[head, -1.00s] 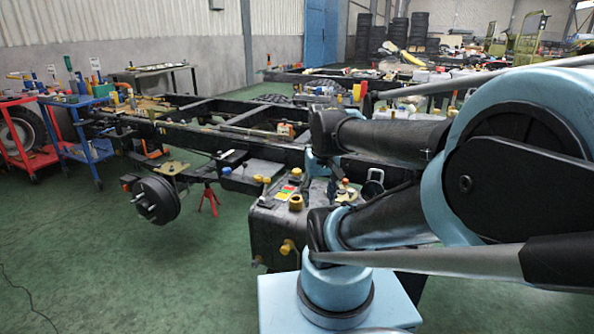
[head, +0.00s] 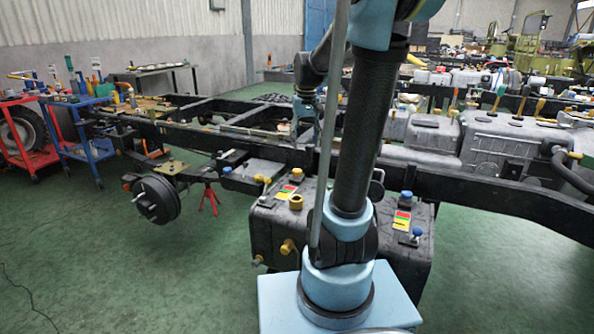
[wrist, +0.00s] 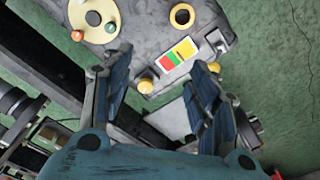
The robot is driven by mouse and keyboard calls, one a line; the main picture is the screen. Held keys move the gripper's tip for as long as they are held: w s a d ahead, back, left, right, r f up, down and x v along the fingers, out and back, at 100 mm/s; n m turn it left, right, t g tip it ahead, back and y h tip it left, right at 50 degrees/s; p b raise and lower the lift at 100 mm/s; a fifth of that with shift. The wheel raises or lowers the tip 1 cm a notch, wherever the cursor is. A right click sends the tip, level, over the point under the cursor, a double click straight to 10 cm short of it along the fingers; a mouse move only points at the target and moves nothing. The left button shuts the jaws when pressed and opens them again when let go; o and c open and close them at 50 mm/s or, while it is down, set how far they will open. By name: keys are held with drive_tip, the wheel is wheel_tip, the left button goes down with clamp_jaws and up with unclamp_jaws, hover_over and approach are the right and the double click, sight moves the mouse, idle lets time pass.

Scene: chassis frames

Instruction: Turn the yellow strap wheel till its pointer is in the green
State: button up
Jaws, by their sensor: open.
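My gripper (wrist: 160,62) is open and empty in the wrist view, its two dark fingers spread above the grey tank. A round yellow knob (wrist: 145,86) shows between the fingers, apart from both. Beside it is a card (wrist: 175,52) with red, yellow and green fields. A yellow ring-shaped knob (wrist: 182,15) lies beyond the card. I cannot tell which is the strap wheel, and I make out no pointer. In the head view the card (head: 287,190) and a yellow knob (head: 296,201) are on the tank top, left of my arm.
The tank (head: 268,228) hangs beside the dark chassis rail (head: 470,190). A second coloured card (head: 402,220) with blue knobs (head: 407,195) is right of my arm.

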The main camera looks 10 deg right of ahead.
hover_over(297, 170)
wheel_tip(297, 170, down, 2)
drive_tip(key=shift+g, duration=0.4)
wheel_tip(297, 170, down, 17)
drive_tip(key=shift+s+f, duration=0.1)
drive_tip(key=shift+f, duration=0.1)
drive_tip(key=c, duration=1.1)
